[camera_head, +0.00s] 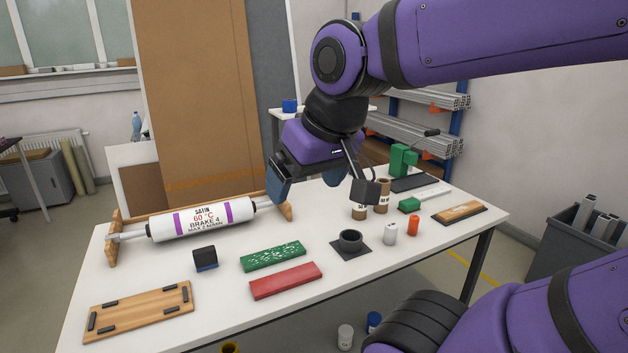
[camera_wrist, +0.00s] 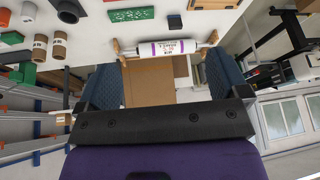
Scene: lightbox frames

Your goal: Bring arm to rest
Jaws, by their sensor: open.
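My gripper (camera_head: 322,188) hangs above the back part of the white table (camera_head: 213,302) in the head view, with its purple and black wrist over it. Its two fingers are wide apart, with nothing between them. In the wrist view, my gripper (camera_wrist: 163,82) shows its blue-padded fingers left and right, with a clear gap. My arm reaches in from the upper right, bent down at the wrist. The gripper appears to touch nothing, though its exact height above the table is hard to tell.
A white roller (camera_head: 203,219) lies in a wooden cradle at the left. A green block (camera_head: 272,256), red block (camera_head: 286,280), black ring holder (camera_head: 350,241), orange cylinder (camera_head: 413,225) and wooden frame board (camera_head: 139,310) are on the table. Shelves with metal profiles (camera_head: 420,120) stand behind.

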